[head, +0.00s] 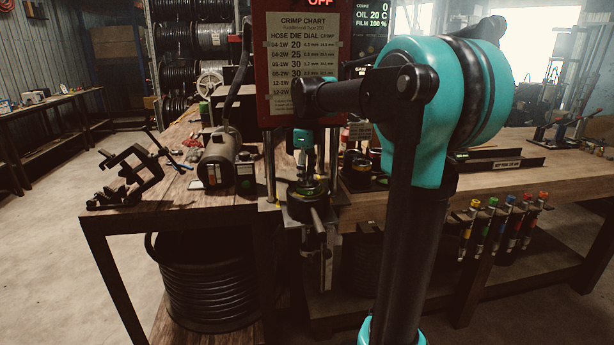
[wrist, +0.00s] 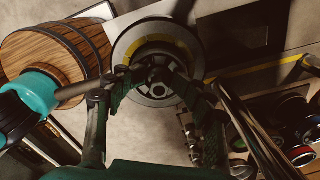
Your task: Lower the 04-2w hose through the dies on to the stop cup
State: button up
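My gripper (wrist: 155,76) points down over the round crimper head. Its green-padded fingers close in on a small dark round piece seen end-on, which looks like the hose; its markings cannot be read. The ring-shaped die holder (wrist: 127,48), with a yellow band, lies below and around the fingertips in the wrist view. In the head view my gripper (head: 308,168) is just above the die holder (head: 308,206), between the press posts. The dies are mostly covered by the fingers. The stop cup cannot be made out, nor how deep the hose reaches.
The red crimp chart panel (head: 302,70) stands right behind my gripper. A motor (head: 219,160) is on the bench to the left, beside a black clamp stand (head: 130,172). Round die sets (wrist: 297,140) lie to the right in the wrist view. Colour-capped tools (head: 490,225) hang at the bench front.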

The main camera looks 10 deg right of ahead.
notch_tip(320, 180, up, 12)
dwell(0.7)
